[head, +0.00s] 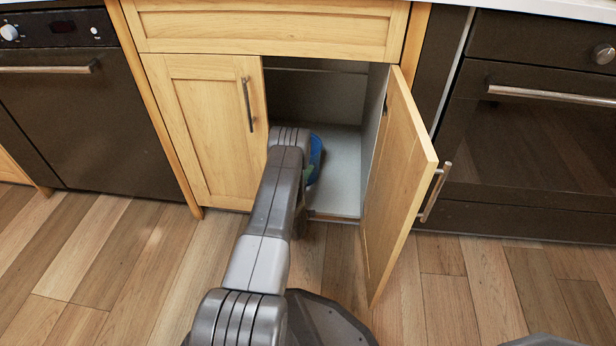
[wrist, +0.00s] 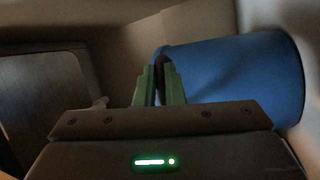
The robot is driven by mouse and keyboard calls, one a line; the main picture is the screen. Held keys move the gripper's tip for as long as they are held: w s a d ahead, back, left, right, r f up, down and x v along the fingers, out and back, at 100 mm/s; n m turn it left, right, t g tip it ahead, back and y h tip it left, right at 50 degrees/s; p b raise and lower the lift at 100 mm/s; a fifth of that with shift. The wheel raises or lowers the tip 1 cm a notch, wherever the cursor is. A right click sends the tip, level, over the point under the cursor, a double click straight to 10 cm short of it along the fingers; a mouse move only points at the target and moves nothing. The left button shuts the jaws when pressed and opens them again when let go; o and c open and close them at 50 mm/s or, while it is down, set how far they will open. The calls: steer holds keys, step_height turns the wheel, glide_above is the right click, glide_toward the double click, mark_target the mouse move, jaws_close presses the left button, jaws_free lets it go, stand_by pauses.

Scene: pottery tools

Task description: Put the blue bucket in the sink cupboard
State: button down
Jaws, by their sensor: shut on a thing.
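The blue bucket (head: 316,158) is inside the open right half of the sink cupboard (head: 345,150), mostly hidden behind my arm in the head view. In the wrist view the bucket (wrist: 235,75) lies across the right side of the picture, with its rim towards my fingers. My gripper (wrist: 159,85) has green fingers shut on the bucket's rim at its left edge. In the head view the fingers are largely hidden behind my arm. I cannot tell whether the bucket touches the cupboard floor.
The right cupboard door (head: 400,180) stands open, swung out to the right of my arm. The left door (head: 210,130) is shut. The pale cupboard floor (head: 340,185) is clear right of the bucket. Dark ovens (head: 535,130) stand either side.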

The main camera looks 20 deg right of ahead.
steer(key=c, duration=1.5)
jaws_free()
steer(key=shift+c, duration=0.2)
steer(key=p+v, duration=0.4)
steer(key=v, duration=0.8)
